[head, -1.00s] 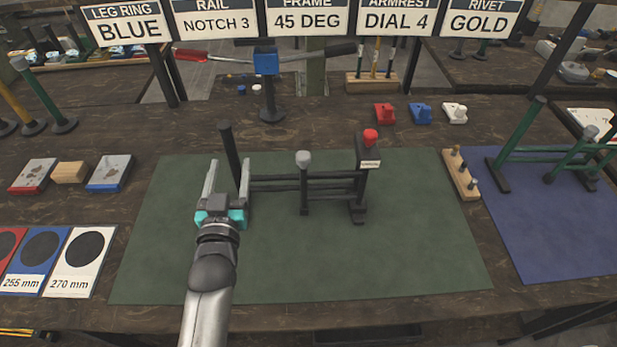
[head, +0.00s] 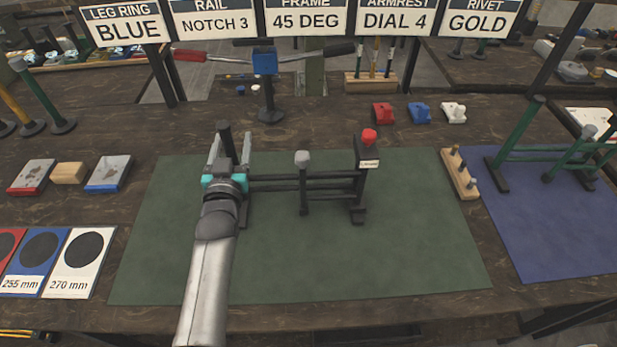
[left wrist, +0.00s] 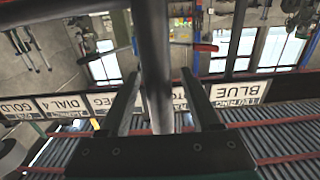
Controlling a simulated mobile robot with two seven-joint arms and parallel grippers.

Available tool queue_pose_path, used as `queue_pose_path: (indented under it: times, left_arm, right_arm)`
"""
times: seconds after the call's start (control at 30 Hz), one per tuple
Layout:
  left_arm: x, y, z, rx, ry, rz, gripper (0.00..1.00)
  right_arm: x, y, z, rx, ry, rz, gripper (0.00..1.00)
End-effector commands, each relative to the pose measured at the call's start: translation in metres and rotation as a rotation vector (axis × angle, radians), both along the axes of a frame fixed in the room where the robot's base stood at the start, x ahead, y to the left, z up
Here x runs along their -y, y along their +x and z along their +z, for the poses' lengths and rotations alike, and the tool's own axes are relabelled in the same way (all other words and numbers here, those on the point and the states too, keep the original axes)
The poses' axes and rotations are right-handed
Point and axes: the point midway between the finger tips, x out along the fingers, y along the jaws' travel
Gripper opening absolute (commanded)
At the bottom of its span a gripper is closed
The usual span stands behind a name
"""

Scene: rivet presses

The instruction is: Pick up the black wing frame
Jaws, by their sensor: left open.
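The black wing frame (head: 325,183) stands on the green mat. It has a tall post at its left end, level bars, a grey-capped middle post and a red knob (head: 369,136) at its right end. My left gripper (head: 230,145) is open at the left post, with one finger on each side of it. In the left wrist view the dark post (left wrist: 152,40) passes between the two open fingers (left wrist: 160,100). Contact with the post cannot be told. The lower part of that post is hidden behind my gripper. My right gripper is not in view.
The green mat (head: 400,255) is clear in front of the frame. A small wooden block with pegs (head: 459,174) stands at its right edge. A green frame (head: 560,155) stands on the blue mat. Red, blue and white blocks lie behind. A stand (head: 266,85) holds a bar at the back.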

Motion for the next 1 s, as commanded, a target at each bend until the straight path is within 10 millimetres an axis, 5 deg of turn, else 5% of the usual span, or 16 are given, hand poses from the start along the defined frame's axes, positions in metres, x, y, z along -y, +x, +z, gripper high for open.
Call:
queue_pose_path:
  times: [0.13, 0.7, 1.0]
  left_arm:
    - [-0.0001, -0.0002, 0.0000, 0.000, 0.000, 0.000, 0.64]
    - [0.0000, -0.0004, -0.0001, 0.000, 0.000, 0.000, 0.00]
    - [0.0000, -0.0004, -0.0002, 0.000, 0.000, 0.000, 0.00]
  right_arm:
    - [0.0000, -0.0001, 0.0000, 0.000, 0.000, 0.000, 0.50]
    - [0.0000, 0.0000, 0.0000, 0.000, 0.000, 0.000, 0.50]
    - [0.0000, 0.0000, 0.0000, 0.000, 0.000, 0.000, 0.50]
